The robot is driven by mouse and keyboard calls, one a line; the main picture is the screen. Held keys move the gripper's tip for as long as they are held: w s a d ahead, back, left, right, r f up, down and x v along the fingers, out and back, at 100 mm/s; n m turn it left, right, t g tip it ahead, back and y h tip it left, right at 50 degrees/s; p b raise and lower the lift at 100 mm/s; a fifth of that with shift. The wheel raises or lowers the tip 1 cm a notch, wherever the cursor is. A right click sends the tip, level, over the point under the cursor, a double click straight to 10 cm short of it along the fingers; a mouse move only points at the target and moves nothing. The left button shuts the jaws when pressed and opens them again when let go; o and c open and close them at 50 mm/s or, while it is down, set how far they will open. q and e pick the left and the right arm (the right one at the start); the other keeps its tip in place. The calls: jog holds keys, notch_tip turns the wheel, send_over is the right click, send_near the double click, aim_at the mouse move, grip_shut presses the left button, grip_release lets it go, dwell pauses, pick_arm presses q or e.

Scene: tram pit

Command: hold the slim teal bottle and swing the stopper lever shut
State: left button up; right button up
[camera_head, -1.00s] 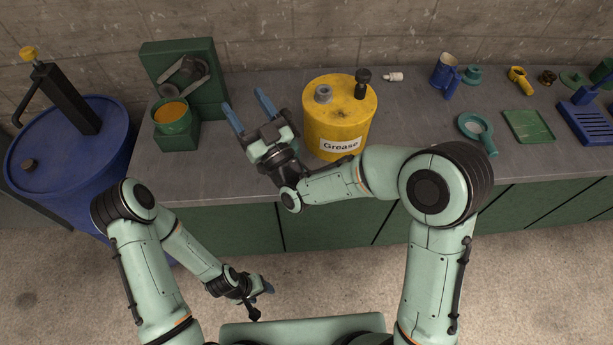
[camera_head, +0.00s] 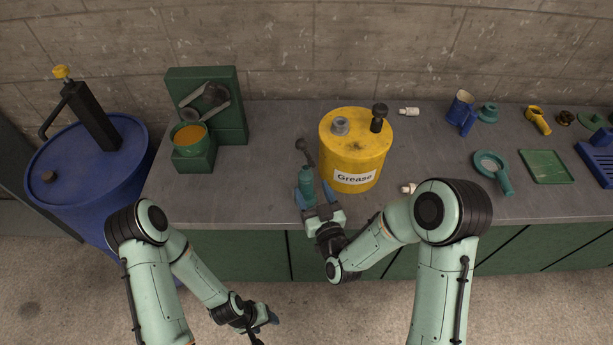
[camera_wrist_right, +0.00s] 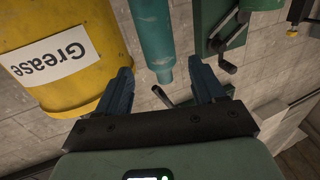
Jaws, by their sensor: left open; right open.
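The slim teal bottle (camera_head: 307,183) stands upright on the bench, left of the yellow grease can. A dark knob-like top (camera_head: 301,145) shows above its neck; whether this is the stopper lever I cannot tell. My right gripper (camera_head: 317,194) is open at the near side of the bottle, a blue finger on either side of it. In the right wrist view the bottle (camera_wrist_right: 152,32) lies ahead between the open fingers, apart from both. A small dark bar shows near its end there. My left gripper (camera_head: 271,320) is open, low in front of the bench and empty.
The yellow grease can (camera_head: 355,150) stands close right of the bottle. A green stand with a pot (camera_head: 190,140) is to the left, a blue drum (camera_head: 90,180) beyond the bench end. A magnifier (camera_head: 490,165) and green tray (camera_head: 546,166) lie right. Bench between stand and bottle is clear.

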aim_at(304, 172)
jog(key=x, duration=0.7)
jog(key=shift+w+a, duration=0.1)
jog(key=shift+w, duration=0.05)
jog(key=shift+c, duration=0.4)
jog(key=shift+c, duration=0.8)
jog(key=c, duration=1)
jog(key=shift+c, duration=0.2)
